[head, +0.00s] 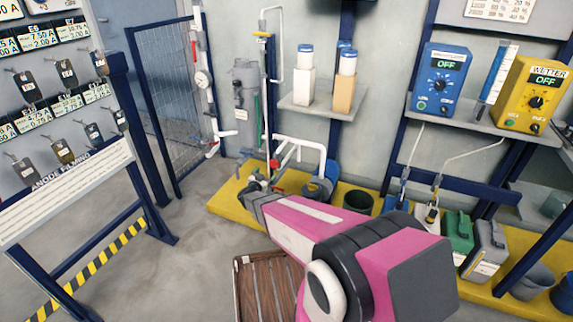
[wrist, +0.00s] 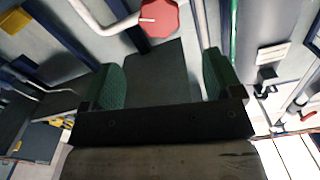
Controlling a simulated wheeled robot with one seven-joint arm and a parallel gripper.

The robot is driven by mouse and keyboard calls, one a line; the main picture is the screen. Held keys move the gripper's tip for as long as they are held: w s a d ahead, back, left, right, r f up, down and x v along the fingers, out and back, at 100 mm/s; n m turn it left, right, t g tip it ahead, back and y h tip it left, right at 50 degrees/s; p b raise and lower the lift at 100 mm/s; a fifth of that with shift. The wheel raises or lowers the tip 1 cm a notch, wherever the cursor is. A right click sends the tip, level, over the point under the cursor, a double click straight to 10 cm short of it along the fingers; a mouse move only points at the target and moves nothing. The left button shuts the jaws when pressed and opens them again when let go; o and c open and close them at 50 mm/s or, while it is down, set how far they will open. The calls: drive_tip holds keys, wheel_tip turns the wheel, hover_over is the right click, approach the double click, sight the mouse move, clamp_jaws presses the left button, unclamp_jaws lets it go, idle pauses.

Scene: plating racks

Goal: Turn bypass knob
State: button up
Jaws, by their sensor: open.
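A red, faceted knob (wrist: 160,17) with a white mark shows at the top of the wrist view, beyond my fingertips and roughly centred between them. My gripper (wrist: 164,75) is open, with its two green-padded fingers wide apart and nothing between them. The knob is not touched by either finger. In the head view my pink and black arm reaches toward the pipework by the back wall. A small red part (head: 275,163) shows on the pipes there; I cannot tell if it is the same knob. My fingertips are hard to make out in that view.
White pipes (head: 305,142) and a grey filter housing (head: 246,95) stand close around the arm's end. A yellow platform (head: 228,196) holds buckets and jugs. A rack of tags stands left; open floor lies between.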

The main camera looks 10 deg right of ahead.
sight(274, 164)
drive_tip(key=x, duration=1)
drive_tip(key=shift+w+d, duration=0.15)
drive_tip(key=shift+w, duration=0.15)
drive_tip(key=c, duration=0.9)
